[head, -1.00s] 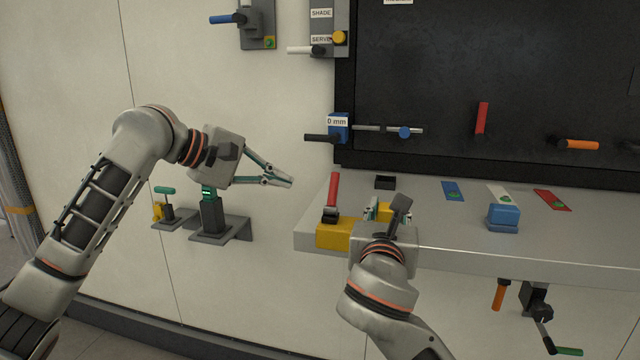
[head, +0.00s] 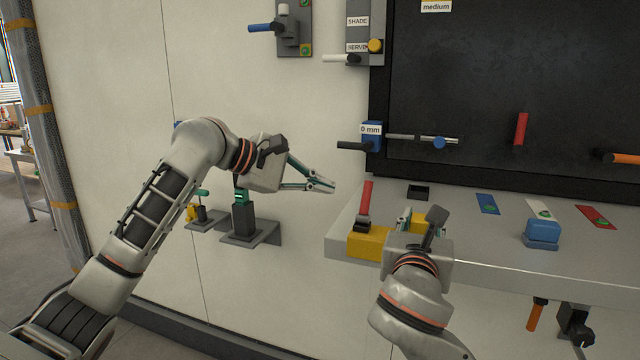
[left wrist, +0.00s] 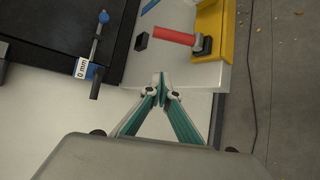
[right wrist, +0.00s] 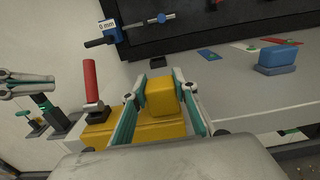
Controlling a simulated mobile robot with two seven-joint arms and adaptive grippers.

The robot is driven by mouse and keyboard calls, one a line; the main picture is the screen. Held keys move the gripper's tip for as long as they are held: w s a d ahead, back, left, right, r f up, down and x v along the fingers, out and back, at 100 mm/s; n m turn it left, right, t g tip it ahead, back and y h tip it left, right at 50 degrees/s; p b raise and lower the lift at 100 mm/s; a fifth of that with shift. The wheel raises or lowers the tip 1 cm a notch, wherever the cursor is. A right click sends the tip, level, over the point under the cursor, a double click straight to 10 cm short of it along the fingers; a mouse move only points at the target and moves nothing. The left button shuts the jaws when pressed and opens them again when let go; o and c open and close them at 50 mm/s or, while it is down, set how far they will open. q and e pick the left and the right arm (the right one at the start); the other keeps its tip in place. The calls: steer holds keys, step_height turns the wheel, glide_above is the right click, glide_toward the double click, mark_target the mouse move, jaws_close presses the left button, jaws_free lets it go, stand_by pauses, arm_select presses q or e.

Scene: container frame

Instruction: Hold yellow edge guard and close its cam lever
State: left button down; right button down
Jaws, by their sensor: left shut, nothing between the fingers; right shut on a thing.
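The yellow edge guard (head: 366,243) sits at the left end of the grey shelf (head: 480,240). Its red cam lever (head: 366,195) stands nearly upright on a dark base at the guard's left part. My right gripper (head: 412,218) is shut on the guard's raised yellow block, seen between the fingers in the right wrist view (right wrist: 161,97). My left gripper (head: 331,187) is shut and empty, a little left of the red lever and apart from it. In the left wrist view its closed fingertips (left wrist: 160,84) are below the red lever (left wrist: 174,36).
A blue block (head: 542,232) and coloured cards (head: 488,204) lie on the shelf. A small dark box (head: 418,192) is behind the guard. A blue 0 mm fitting with a dark handle (head: 356,146) is above the lever. A wall bracket (head: 256,232) is below my left gripper.

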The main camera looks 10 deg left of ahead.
mark_target(366, 199)
arm_select(q)
steer(key=x, duration=0.6)
steer(key=shift+d, duration=0.1)
steer(key=shift+w+d, duration=0.1)
steer(key=shift+d, duration=0.2)
steer(key=shift+s+d+r, duration=0.3)
steer(key=shift+s+r, duration=0.1)
steer(key=shift+s, duration=0.35)
steer(key=shift+s+d+r, duration=0.3)
steer(key=shift+s+r, duration=0.1)
steer(key=shift+s, duration=0.35)
